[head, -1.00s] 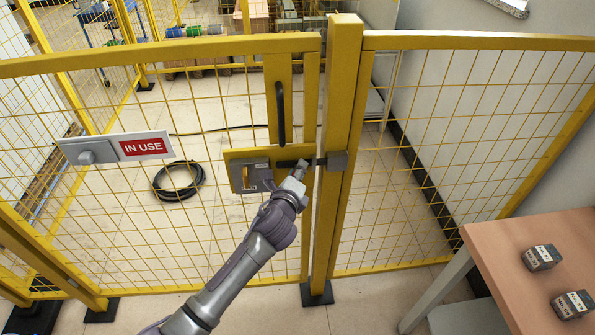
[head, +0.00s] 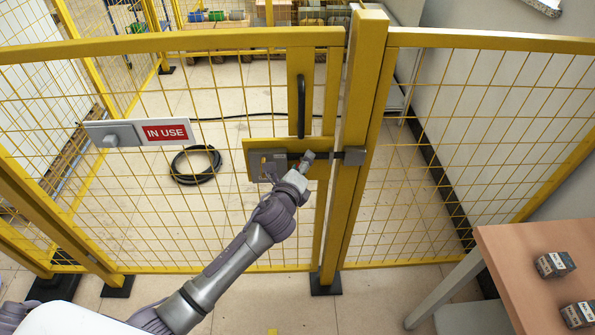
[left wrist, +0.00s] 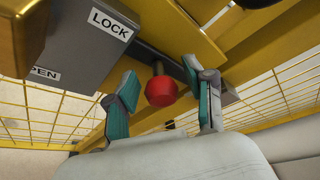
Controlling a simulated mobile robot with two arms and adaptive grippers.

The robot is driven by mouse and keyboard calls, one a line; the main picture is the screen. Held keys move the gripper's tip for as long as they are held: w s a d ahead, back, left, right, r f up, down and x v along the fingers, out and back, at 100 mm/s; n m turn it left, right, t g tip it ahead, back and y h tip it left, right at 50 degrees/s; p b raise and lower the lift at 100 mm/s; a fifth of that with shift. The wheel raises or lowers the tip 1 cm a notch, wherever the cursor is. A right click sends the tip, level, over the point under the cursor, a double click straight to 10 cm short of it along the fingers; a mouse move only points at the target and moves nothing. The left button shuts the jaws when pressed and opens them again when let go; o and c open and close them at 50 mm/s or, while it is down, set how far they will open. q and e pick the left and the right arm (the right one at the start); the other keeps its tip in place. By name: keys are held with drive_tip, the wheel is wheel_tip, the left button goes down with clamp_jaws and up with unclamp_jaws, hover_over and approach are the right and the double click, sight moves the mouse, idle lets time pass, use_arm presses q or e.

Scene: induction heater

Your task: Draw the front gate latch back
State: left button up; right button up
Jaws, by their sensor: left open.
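The front gate latch is a grey box (head: 268,165) on a yellow plate, with a dark bolt (head: 330,156) running right to a dark keeper (head: 355,156) on the post. The bolt appears to reach the keeper. In the left wrist view the latch box (left wrist: 85,45) carries the words LOCK and OPEN, and a red knob (left wrist: 160,91) hangs from the dark bar. My left gripper (head: 307,158) is at the bolt, hiding part of it. In the left wrist view my left gripper (left wrist: 161,73) is open, its teal-padded fingers on either side of the knob with gaps. My right gripper is not in view.
A black vertical handle (head: 301,106) stands above the latch on the yellow gate. An IN USE sign (head: 166,132) is at the left. A table (head: 510,275) with small boxes is at the lower right. A coiled black hose (head: 196,165) lies behind the fence.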

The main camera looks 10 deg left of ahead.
use_arm(q)
drive_tip(key=v, duration=1.1)
drive_tip(key=shift+s, duration=0.3)
drive_tip(key=shift+o, duration=0.2)
drive_tip(key=shift+r, duration=0.1)
